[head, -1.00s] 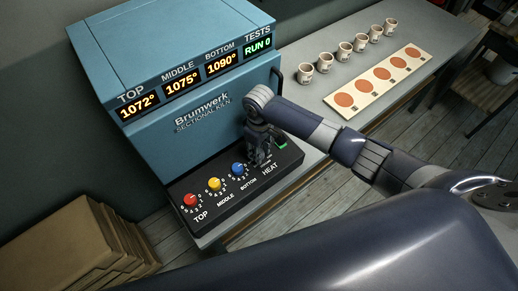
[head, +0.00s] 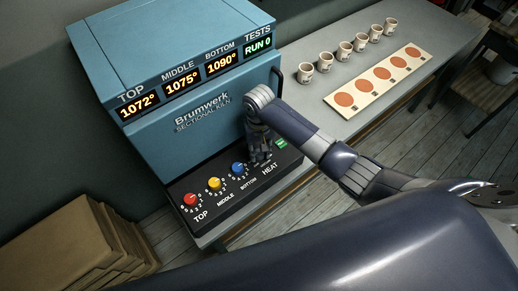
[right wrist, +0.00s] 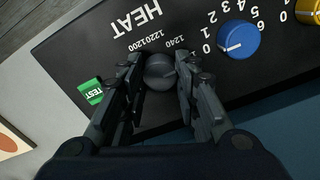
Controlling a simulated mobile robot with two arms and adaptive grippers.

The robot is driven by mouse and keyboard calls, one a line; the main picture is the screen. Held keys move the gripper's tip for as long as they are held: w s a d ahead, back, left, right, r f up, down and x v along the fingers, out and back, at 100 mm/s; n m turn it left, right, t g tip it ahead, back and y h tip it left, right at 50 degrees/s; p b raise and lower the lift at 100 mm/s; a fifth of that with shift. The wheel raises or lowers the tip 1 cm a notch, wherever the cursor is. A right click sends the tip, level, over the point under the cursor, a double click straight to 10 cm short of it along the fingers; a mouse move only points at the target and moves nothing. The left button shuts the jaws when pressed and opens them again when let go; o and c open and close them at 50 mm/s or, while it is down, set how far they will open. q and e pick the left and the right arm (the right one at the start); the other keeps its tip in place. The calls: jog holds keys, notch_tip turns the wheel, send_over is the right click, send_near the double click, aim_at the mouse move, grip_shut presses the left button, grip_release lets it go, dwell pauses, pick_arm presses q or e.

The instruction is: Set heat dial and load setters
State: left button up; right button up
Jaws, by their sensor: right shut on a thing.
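The kiln (head: 187,85) has a black control panel. My right gripper (head: 260,156) is over the HEAT end of it. In the right wrist view the grey heat dial (right wrist: 160,72) sits between the fingertips of my right gripper (right wrist: 159,74), which is shut on it. Its marks 1200, 1220 and 1240 show; the exact setting is hard to read. In the head view the hand hides the dial. The red TOP dial (head: 190,199), yellow MIDDLE dial (head: 214,184) and blue BOTTOM dial (head: 238,169) are in a row to its left. My left gripper is not in view.
A green TEST button (right wrist: 90,90) is beside the heat dial. Several cups (head: 326,61) stand on the table behind a pale board (head: 349,110) with orange discs. The displays read 1072°, 1075°, 1090° and RUN 0. Cardboard boxes (head: 75,245) stand lower left.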

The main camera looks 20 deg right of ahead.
aim_at(259, 152)
dwell(0.5)
jog(key=o, duration=1.1)
notch_tip(259, 152, up, 12)
jog(key=shift+r, duration=0.1)
